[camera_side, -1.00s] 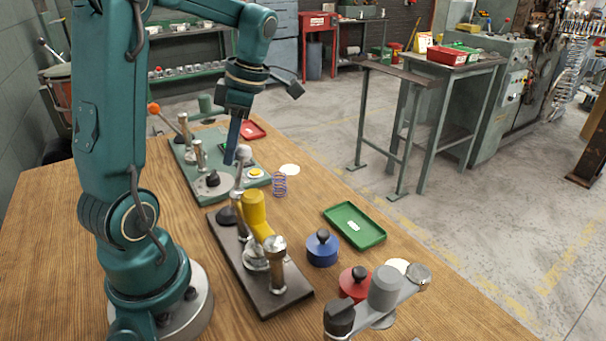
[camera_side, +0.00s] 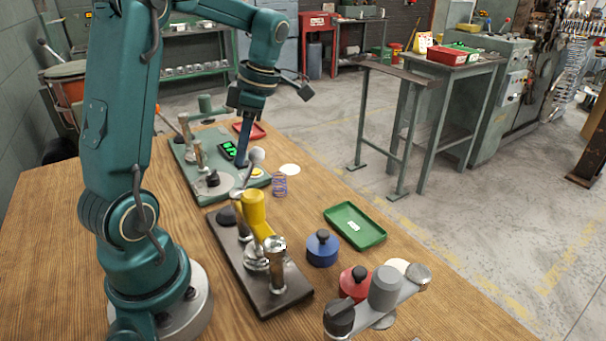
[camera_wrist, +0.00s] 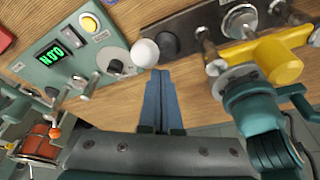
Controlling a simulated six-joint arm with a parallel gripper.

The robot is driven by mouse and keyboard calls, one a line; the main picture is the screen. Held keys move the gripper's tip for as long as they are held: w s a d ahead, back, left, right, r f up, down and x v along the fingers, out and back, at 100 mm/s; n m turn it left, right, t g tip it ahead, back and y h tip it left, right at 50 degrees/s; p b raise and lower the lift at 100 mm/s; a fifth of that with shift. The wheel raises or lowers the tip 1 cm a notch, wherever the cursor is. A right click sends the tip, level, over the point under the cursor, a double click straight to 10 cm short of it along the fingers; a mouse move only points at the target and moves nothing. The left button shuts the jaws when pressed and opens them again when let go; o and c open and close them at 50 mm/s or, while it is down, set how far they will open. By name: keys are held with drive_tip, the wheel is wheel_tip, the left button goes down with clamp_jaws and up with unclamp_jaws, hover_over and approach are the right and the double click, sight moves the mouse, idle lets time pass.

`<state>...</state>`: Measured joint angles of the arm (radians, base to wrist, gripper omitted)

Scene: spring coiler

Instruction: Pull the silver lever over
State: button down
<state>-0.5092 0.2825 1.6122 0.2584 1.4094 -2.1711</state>
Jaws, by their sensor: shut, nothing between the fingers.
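The silver lever is a thin rod with a pale ball knob (camera_side: 257,155), at the far end of the dark base plate (camera_side: 260,270) with the yellow handle (camera_side: 254,208). It leans to the right in the side view. My gripper (camera_side: 243,164) points down, its blue fingers shut and empty, right beside the knob on its left. In the wrist view the ball knob (camera_wrist: 145,53) sits just beyond the closed fingertips (camera_wrist: 159,73). The knob hides most of the rod there, and I cannot tell whether the fingers touch it.
A green machine base (camera_side: 190,160) with a lit display (camera_side: 229,149) and yellow button (camera_side: 256,172) stands behind. A purple spring (camera_side: 280,185), green tray (camera_side: 354,226), blue pot (camera_side: 322,250) and red pot (camera_side: 355,284) are to the right. Bare wood lies to the left.

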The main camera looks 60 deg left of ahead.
drive_tip(key=shift+s, duration=0.1)
drive_tip(key=shift+s, duration=0.5)
wheel_tip(320, 180, up, 8)
drive_tip(key=shift+f, duration=0.25)
idle(1.5)
